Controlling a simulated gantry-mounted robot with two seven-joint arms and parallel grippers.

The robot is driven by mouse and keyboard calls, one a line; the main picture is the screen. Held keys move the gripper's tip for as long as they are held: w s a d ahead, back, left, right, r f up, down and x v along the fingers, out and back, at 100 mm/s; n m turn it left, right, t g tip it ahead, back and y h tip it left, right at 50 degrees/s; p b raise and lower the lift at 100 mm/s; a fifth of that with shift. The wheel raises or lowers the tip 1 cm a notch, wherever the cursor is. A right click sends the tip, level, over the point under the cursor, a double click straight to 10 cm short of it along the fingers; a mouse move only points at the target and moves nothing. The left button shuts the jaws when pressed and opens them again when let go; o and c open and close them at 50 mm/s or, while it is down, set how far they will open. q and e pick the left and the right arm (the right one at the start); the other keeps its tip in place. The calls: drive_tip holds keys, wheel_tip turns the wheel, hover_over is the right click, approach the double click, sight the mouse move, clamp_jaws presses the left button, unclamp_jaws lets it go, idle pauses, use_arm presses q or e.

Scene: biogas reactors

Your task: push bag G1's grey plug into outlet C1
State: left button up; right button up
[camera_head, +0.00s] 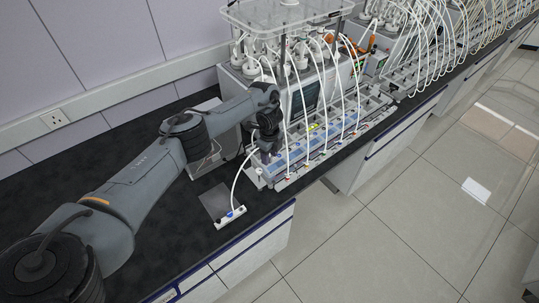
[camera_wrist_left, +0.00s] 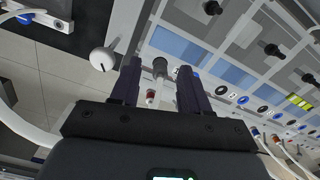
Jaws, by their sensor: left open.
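My left gripper (camera_head: 268,154) is over the near end of the blue-and-grey outlet strip in the head view. In the left wrist view, the gripper (camera_wrist_left: 159,74) is open, with its two dark fingers apart. A grey plug (camera_wrist_left: 160,66) with a pale stem below it shows between the fingers. I see a gap on both sides of it. A row of outlets with coloured rings (camera_wrist_left: 243,100) runs to the right of the fingers. I cannot read labels, so I cannot tell which is C1. I cannot make out bag G1. My right gripper is not in view.
White tubes (camera_head: 302,100) arch from the reactors down to the strip. A white block (camera_head: 230,217) with a tube stands near the bench edge. A white round knob (camera_wrist_left: 103,59) is left of the fingers. The dark bench (camera_head: 80,165) is clear at the left.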

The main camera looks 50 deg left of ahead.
use_arm(q)
wheel_tip(320, 180, up, 11)
drive_tip(key=p, duration=0.5)
drive_tip(key=shift+p, duration=0.3)
drive_tip(key=shift+f, duration=0.15)
